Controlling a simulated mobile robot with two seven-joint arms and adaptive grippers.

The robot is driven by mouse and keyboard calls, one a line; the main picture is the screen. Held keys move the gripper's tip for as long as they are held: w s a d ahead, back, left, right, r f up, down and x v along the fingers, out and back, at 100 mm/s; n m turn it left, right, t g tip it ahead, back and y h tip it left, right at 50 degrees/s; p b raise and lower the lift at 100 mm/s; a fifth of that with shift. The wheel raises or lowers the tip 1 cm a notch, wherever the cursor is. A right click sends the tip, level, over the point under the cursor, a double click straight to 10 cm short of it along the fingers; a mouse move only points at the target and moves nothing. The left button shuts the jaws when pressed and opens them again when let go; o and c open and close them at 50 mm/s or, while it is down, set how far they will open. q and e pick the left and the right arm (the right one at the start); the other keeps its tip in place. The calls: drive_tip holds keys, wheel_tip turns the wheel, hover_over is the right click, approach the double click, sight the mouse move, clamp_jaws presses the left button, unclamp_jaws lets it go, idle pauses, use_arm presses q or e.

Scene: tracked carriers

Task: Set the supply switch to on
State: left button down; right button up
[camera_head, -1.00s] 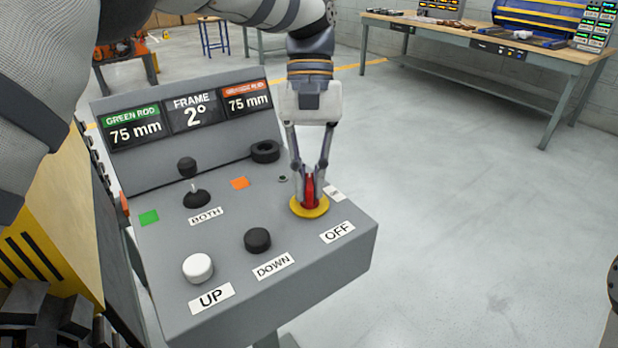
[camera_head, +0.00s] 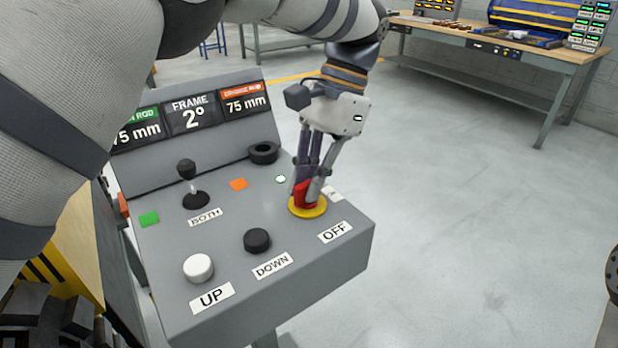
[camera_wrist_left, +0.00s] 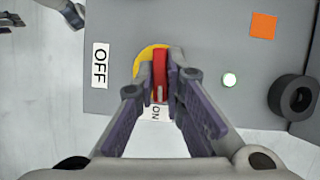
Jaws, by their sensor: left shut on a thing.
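The supply switch is a red handle (camera_head: 304,193) on a round yellow plate (camera_head: 309,207) at the console's right side. My left gripper (camera_head: 308,187) is shut on the red handle from above. In the left wrist view the handle (camera_wrist_left: 160,72) sits between the fingertips (camera_wrist_left: 162,84), and its end with a white mark lies toward the ON label (camera_wrist_left: 156,113). The OFF label (camera_head: 335,232) is off to the handle's side. A small indicator lamp (camera_head: 281,179) beside the switch is lit whitish green.
The grey console (camera_head: 270,300) also bears a white UP button (camera_head: 198,268), a black DOWN button (camera_head: 257,241), a joystick (camera_head: 187,170) and a black ring-shaped knob (camera_head: 263,152). A workbench (camera_head: 500,48) stands far back. The floor right of the console is clear.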

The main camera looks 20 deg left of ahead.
use_arm(q)
drive_tip(key=shift+m+t, duration=0.3)
drive_tip(key=shift+m, duration=0.3)
drive_tip(key=c, duration=1.7)
unclamp_jaws()
wheel_tip(320, 180, up, 10)
drive_tip(key=shift+r, duration=0.1)
